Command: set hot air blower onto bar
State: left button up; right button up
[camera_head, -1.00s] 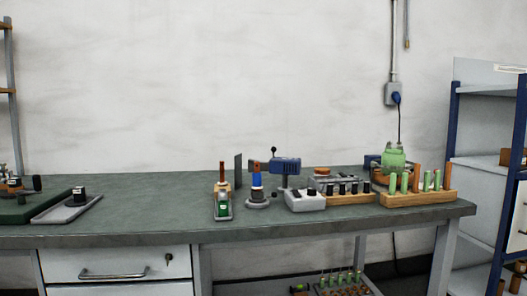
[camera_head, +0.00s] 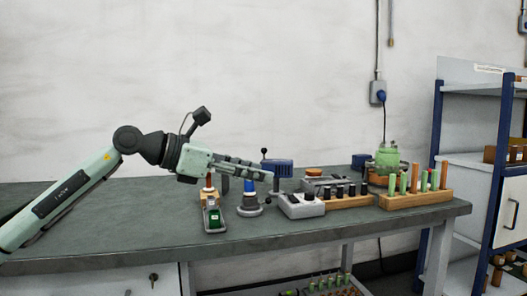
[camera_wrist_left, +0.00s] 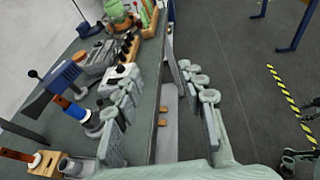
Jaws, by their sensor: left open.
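A blue boxy device (camera_head: 278,169) with a black ball lever, probably the hot air blower, stands near the middle of the bench. It also shows in the left wrist view (camera_wrist_left: 66,77), with a dark flared end. A blue upright tool (camera_head: 250,187) in a round grey base stands just left of it. I cannot tell which thing is the bar. My left gripper (camera_head: 269,175) is open and empty; in the head view its fingers point right and overlap the tools. In the left wrist view the fingers (camera_wrist_left: 165,80) are apart, beside the bench's front edge.
A small grey box (camera_head: 301,206), a wooden rack (camera_head: 415,201) with green and orange rods, and a green jar (camera_head: 386,158) stand to the right. A grey tray with a green bottle (camera_head: 215,218) is at the left. The bench front (camera_head: 150,235) is clear.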

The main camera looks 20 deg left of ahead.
aim_at(281, 168)
jog(key=i+j, duration=0.25)
jog(key=i, duration=0.15)
jog(key=i+j, duration=0.2)
jog(key=i, duration=0.2)
jog(key=i+j, duration=0.25)
jog(key=i, duration=0.15)
